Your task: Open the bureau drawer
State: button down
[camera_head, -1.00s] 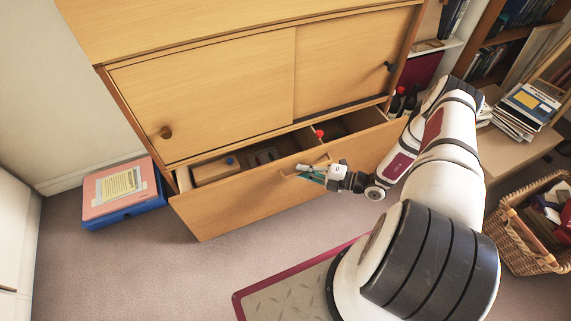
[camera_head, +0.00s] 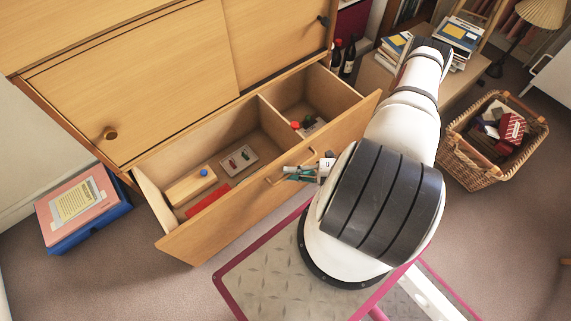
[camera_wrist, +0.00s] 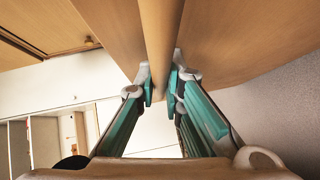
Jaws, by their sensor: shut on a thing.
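The light-wood bureau drawer (camera_head: 220,226) stands well out from the bureau (camera_head: 140,80), below its sliding doors, and its inside shows from above. My gripper (camera_head: 291,173) is at the middle of the drawer front, on the wooden handle (camera_head: 274,182). In the wrist view the handle (camera_wrist: 160,35) is a bar running between the two teal fingers, and my gripper (camera_wrist: 161,86) is shut on it. Part of the drawer front's right half is hidden behind my arm.
The drawer holds a wooden box (camera_head: 190,187), a red flat item (camera_head: 208,202) and small things. A pink and blue box (camera_head: 80,205) lies on the floor at left. A wicker basket (camera_head: 470,165) and a book-laden low table (camera_head: 458,85) stand at right.

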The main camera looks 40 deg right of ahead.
jog(key=shift+s+d, duration=0.1)
jog(key=shift+s, duration=0.35)
jog(key=c, duration=1.7)
grip_release()
jog(key=v, duration=1.2)
